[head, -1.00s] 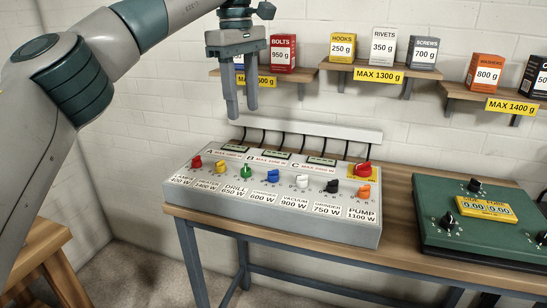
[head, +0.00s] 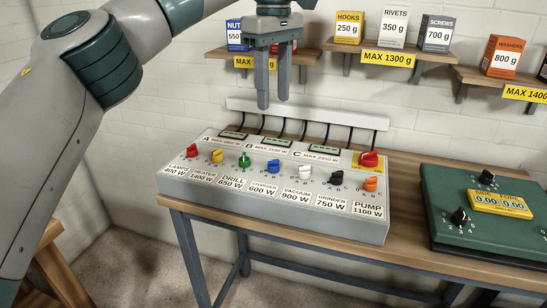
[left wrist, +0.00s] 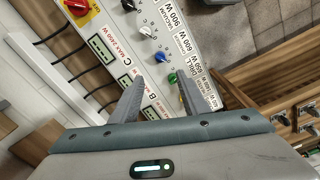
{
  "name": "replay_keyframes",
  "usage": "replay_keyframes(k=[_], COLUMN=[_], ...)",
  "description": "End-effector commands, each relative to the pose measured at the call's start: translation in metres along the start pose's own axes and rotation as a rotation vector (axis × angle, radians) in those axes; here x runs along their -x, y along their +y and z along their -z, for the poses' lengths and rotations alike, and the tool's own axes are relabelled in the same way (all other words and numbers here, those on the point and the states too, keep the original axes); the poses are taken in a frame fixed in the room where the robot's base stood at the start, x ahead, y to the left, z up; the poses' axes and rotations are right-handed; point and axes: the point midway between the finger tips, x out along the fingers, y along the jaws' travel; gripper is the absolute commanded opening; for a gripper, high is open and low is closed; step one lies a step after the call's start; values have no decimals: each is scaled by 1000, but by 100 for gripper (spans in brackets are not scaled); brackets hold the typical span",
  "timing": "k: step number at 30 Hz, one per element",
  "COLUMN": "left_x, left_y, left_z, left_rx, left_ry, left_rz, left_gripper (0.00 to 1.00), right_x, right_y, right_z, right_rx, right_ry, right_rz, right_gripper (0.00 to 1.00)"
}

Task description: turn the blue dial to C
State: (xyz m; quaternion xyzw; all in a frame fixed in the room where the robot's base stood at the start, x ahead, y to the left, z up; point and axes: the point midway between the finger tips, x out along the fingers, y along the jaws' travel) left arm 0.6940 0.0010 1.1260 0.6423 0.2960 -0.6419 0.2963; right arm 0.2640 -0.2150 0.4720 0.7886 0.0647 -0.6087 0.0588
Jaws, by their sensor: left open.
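The blue dial (head: 273,166) is on the sloped face of the grey control box (head: 200,194), above the label "CHARGER 600 W", between the green dial (head: 244,160) and the white dial (head: 303,172). In the left wrist view the blue dial (left wrist: 161,57) shows just beyond and between the fingertips. My left gripper (head: 273,103) is open and empty, pointing down above the back of the box, apart from the dial. The left gripper also shows in the left wrist view (left wrist: 157,85). Which letter the blue dial points to is too small to tell.
Red, yellow, black and orange dials share the row, and a large red knob (head: 368,160) sits on a yellow plate. A green panel (head: 478,221) stands at the right. Shelves (head: 392,52) with boxes hang on the wall behind the gripper.

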Motion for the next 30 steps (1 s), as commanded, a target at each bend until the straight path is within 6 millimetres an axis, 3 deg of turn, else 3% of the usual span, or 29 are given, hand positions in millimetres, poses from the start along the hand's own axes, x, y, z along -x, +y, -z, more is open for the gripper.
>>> replay_keyframes(k=[10,24,30], left_x=[-54,-135,-156], left_y=[-1,-1,-1], left_z=[0,0,0], left_rx=[-2,0,-1], left_ry=[-1,-1,0], left_rz=[3,2,1], left_gripper=[41,41,41], right_x=[17,14,14], right_y=[-3,-11,-11], right_z=[1,9,10], right_rx=[1,5,6], right_ry=[18,67,72], right_rz=[5,24,26], right_gripper=[41,41,41])
